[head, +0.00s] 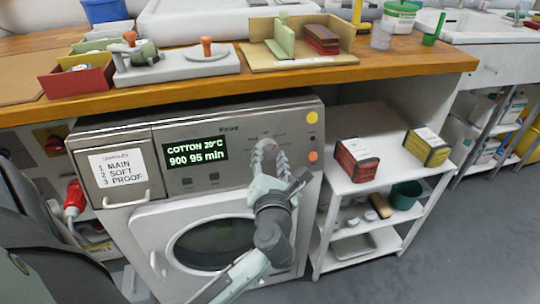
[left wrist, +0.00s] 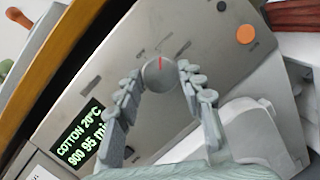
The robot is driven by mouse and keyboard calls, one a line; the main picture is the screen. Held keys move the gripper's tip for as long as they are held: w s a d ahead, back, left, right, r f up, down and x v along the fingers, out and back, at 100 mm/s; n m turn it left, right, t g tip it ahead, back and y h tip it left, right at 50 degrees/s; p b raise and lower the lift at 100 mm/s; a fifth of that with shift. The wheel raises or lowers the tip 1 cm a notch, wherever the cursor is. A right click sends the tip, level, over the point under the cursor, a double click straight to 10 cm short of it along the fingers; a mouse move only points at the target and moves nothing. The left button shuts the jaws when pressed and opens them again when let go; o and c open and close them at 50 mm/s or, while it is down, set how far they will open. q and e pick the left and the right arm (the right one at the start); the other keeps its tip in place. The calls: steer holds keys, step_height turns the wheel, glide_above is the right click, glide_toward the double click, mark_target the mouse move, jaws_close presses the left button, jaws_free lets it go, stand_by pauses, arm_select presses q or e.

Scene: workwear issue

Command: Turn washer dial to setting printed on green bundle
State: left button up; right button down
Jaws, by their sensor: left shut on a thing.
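The washer (head: 215,190) stands under the wooden counter, and its display (head: 195,150) reads COTTON 20°C, 900, 95 min. My left gripper (head: 268,155) is at the control panel right of the display. In the left wrist view its two fingers (left wrist: 160,72) are closed on the sides of the round grey dial (left wrist: 159,76), which has a red pointer mark near its top. The gripper hides the dial in the head view. No bundle that I can surely call green shows. My right gripper is not in view.
A card on the washer drawer (head: 118,168) lists MAIN, SOFT, PROOF. A white shelf (head: 375,175) at right bears two labelled packs (head: 357,160). The counter (head: 400,62) above holds trays and tools.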

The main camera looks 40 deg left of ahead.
arm_select(q)
steer(key=o, duration=1.2)
steer(key=shift+c, duration=0.2)
steer(key=shift+s+d, duration=0.1)
steer(key=v, duration=1.1)
steer(key=shift+s+d, duration=0.25)
steer(key=shift+s, duration=0.05)
